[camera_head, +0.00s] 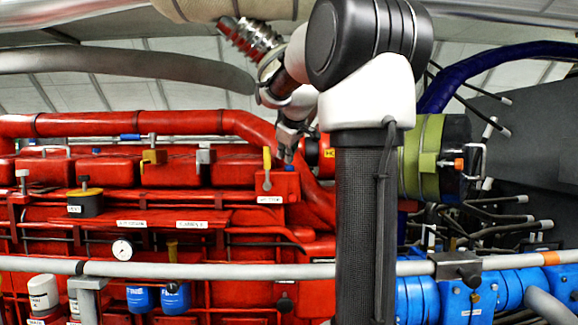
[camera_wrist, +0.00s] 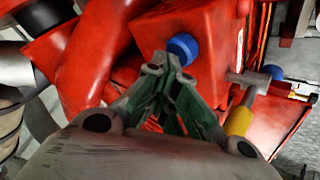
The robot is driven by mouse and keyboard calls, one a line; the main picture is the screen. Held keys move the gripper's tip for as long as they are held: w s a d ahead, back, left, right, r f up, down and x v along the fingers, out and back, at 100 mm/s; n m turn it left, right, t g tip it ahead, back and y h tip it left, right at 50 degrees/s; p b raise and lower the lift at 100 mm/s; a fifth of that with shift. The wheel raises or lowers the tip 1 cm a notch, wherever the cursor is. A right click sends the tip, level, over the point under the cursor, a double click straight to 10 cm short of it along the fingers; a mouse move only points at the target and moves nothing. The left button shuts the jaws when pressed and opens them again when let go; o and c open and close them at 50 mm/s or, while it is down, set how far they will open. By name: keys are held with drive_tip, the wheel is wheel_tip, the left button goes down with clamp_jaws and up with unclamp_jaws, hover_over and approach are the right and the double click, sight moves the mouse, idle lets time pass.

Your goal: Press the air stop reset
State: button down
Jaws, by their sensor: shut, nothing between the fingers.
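A blue round button (camera_wrist: 183,46) sticks out of a red box (camera_wrist: 205,75) in the wrist view; it appears to be the air stop reset. The head view shows the red box (camera_head: 277,186) with a small white label, too small to read. My gripper (camera_wrist: 172,60) is shut and empty, and its fingertips are right by the button's near side. I cannot tell whether they touch it. In the head view my gripper (camera_head: 289,158) points down just above the top of the box, and the button is mostly hidden by the fingertips.
A yellow-handled lever (camera_head: 267,158) stands close to the left of my gripper; it also shows in the wrist view (camera_wrist: 240,118). Thick red pipes (camera_wrist: 88,60) run beside the box. A grey rail (camera_head: 200,269) crosses in front of the engine.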

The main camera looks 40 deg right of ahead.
drive_tip(key=shift+r, duration=0.75)
drive_tip(key=shift+r, duration=2.5)
